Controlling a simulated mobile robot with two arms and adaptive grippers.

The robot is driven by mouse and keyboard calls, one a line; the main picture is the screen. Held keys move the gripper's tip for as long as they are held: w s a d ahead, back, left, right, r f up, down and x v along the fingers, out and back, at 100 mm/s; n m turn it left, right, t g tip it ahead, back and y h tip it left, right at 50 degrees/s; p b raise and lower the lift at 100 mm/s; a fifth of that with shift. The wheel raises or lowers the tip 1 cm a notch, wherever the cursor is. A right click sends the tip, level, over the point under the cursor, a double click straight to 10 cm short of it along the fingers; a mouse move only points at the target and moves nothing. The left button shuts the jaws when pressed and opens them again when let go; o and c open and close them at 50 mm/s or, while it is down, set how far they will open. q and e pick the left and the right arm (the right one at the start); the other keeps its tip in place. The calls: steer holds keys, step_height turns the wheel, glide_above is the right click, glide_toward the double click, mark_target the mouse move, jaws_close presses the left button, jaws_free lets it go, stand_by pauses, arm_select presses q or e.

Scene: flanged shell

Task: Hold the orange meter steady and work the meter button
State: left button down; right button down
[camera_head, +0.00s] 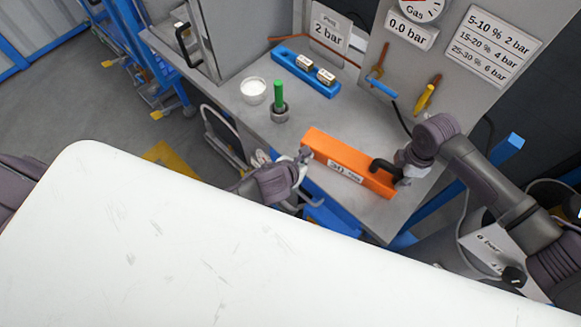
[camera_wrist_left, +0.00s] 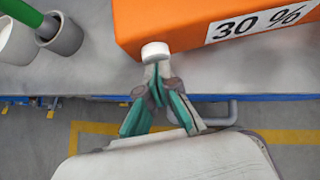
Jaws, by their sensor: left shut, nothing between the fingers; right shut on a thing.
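The orange meter (camera_head: 345,158) lies on the grey bench top near its front edge, with a white label reading 30 % on its side. It fills the top right of the left wrist view (camera_wrist_left: 165,18). The white round meter button (camera_wrist_left: 155,51) sticks out of the meter's near end. My left gripper (camera_wrist_left: 157,72) is shut and empty, its fingertips right at the button; I cannot tell whether they touch it. In the head view my left gripper (camera_head: 303,158) is at the meter's left end. My right gripper (camera_head: 401,174) is shut on the meter's black handle (camera_head: 380,165) at the other end.
A green rod in a grey cup (camera_head: 279,108), a white bowl (camera_head: 253,91) and a blue holder (camera_head: 306,72) stand further back. A panel with a gas gauge (camera_head: 418,8) and valves rises behind. My white body part covers the front.

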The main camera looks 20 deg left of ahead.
steer(key=shift+s+f, duration=0.15)
steer(key=shift+f, duration=0.05)
steer(key=shift+s+a, duration=0.1)
arm_select(q)
steer(key=s+f+v, duration=0.1)
steer(key=v, duration=1.1)
steer(key=shift+s+a+f, duration=0.15)
steer(key=shift+a+f, duration=0.05)
steer(key=shift+f, duration=0.1)
arm_select(e)
steer(key=c, duration=0.8)
jaws_free()
steer(key=shift+w+r, duration=0.2)
steer(key=shift+w, duration=0.05)
